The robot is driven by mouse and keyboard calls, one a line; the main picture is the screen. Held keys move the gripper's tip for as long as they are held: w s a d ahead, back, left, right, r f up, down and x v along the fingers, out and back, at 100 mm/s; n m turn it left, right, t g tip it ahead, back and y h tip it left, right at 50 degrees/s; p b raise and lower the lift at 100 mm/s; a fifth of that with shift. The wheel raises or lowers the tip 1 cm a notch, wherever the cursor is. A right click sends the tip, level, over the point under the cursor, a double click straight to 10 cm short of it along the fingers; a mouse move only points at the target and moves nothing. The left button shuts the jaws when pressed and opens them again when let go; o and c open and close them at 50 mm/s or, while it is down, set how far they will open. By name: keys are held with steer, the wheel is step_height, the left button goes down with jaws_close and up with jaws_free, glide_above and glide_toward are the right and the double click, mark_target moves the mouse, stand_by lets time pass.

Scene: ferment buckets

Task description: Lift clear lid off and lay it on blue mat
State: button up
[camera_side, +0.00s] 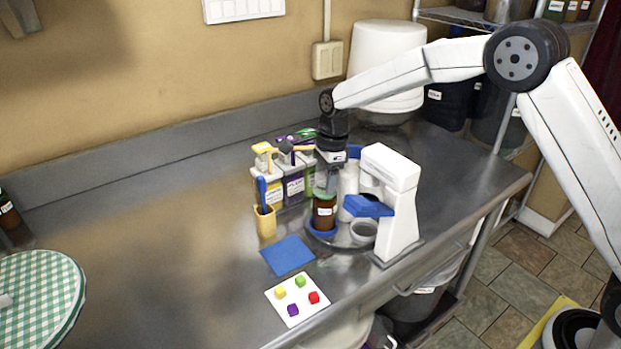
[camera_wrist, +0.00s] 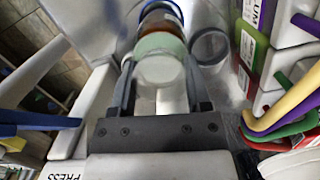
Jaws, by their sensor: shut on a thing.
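A brown jar (camera_side: 323,218) with a green band at its top stands upright on a blue ring, left of the white press. My gripper (camera_side: 326,186) points straight down at the top of the jar. In the wrist view, my gripper (camera_wrist: 159,75) has its two fingers on either side of a pale, see-through round lid (camera_wrist: 161,72) and is shut on it. The jar's green top (camera_wrist: 160,42) shows directly behind the lid; I cannot tell whether the two touch. The blue mat (camera_side: 288,256) lies flat and bare on the steel counter, in front and to the left of the jar.
The white press (camera_side: 399,205) with a blue lever (camera_side: 367,206) stands close on the right. A yellow cup (camera_side: 265,222) with a blue-handled tool and several labelled bottles stand left and behind. A white card (camera_side: 297,299) with coloured cubes lies before the mat.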

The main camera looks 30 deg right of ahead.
mark_target(325, 176)
step_height(325, 176, up, 10)
steer(key=shift+f, duration=0.2)
stand_by(0.3)
stand_by(0.4)
steer(key=shift+s+a+f, duration=0.25)
steer(key=shift+a+f, duration=1.65)
steer(key=shift+f, duration=0.95)
steer(key=shift+s+a+f, duration=0.3)
steer(key=shift+a+f, duration=1.6)
steer(key=shift+f, duration=0.9)
steer(key=shift+s+a+f, duration=0.25)
steer(key=shift+a+f, duration=1.65)
steer(key=shift+f, duration=0.95)
steer(key=shift+f, duration=0.1)
steer(key=shift+f, duration=1.75)
steer(key=shift+f, duration=0.15)
